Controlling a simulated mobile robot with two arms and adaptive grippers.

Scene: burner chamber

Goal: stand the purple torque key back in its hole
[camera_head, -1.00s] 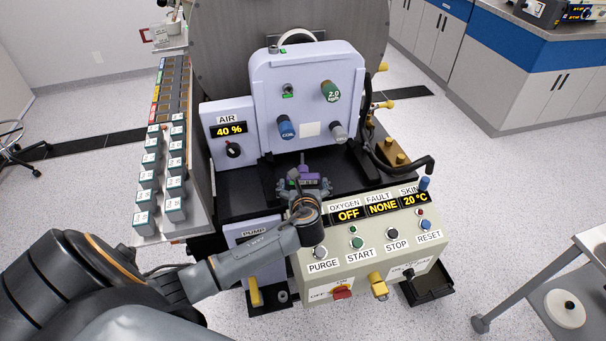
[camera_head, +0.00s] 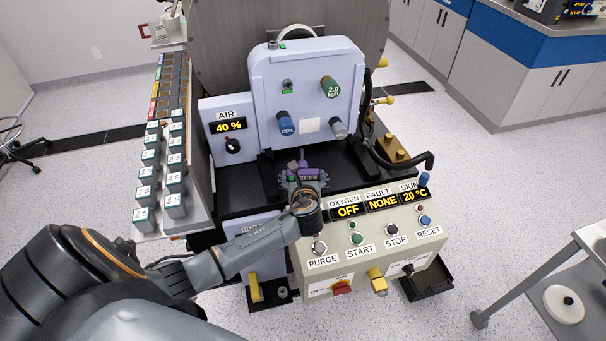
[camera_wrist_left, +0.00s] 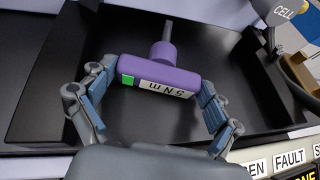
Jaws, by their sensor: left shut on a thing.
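The purple torque key (camera_wrist_left: 160,78) has a T-shaped handle with a green square and a "5 N m" label, which reads upside down in the left wrist view. Its grey shaft points away from the gripper. My left gripper (camera_wrist_left: 158,85) is shut on the two ends of the handle. In the head view my left gripper (camera_head: 304,178) holds the key (camera_head: 302,168) in front of the lilac panel, over the black tray (camera_head: 245,183). The shaft tip shows clear of the black surface in the wrist view. I cannot make out the key's hole. My right gripper is not in view.
The lilac panel (camera_head: 308,80) with knobs stands behind the key. The cream control box (camera_head: 375,235) with buttons is close at front right. A rack of labelled grey blocks (camera_head: 165,180) stands left.

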